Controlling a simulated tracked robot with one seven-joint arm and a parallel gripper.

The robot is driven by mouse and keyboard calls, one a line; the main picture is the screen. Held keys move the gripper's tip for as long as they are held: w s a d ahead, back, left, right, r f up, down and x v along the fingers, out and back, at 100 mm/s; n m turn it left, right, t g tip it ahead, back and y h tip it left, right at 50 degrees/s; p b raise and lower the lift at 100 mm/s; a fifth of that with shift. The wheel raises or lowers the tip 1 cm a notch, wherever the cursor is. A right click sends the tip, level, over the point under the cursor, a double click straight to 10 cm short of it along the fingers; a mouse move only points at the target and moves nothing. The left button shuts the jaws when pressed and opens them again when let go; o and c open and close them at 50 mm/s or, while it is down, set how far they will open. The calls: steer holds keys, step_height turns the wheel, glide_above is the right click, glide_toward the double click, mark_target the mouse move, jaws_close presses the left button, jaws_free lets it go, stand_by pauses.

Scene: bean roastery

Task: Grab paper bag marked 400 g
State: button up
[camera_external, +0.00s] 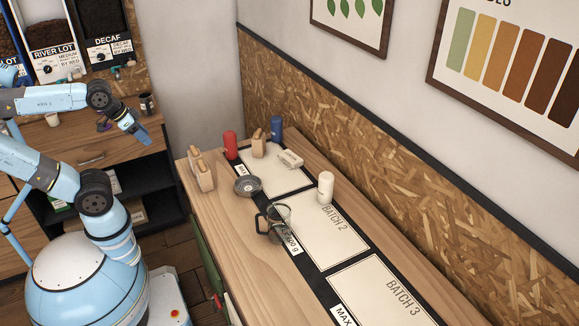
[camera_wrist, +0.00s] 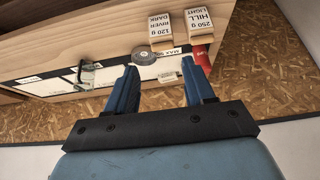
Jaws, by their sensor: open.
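A third tan bag (camera_external: 259,143) stands farther back near the mat. In the wrist view, one bag top reads 120 g RIVER DARK (camera_wrist: 159,26) and another reads 250 g HILL LIGHT (camera_wrist: 198,22). I see no bag whose marking reads 400 g; the third bag's marking is unreadable. My gripper (camera_external: 142,138) is left of the table, apart from every bag. In the wrist view its fingers (camera_wrist: 159,64) are spread and empty.
A red canister (camera_external: 230,145), blue canister (camera_external: 277,127), white canister (camera_external: 326,187), round metal dish (camera_external: 247,185) and glass jug (camera_external: 275,223) stand on the table around the batch mats. The BATCH 3 mat (camera_external: 385,290) is clear.

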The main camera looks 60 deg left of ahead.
steer(key=w+a+f+m+g+y, duration=0.45)
steer(key=w+a+m, duration=0.2)
steer(key=w, duration=0.25)
steer(key=m+t+y, duration=1)
steer(key=m, duration=0.9)
glide_toward(258, 131)
steer(key=x, duration=0.4)
steer(key=shift+w+f, duration=0.1)
steer(key=shift+w, duration=0.25)
steer(key=shift+x, duration=2.7)
steer(key=shift+s+a+f, duration=0.15)
steer(key=shift+c, duration=0.4)
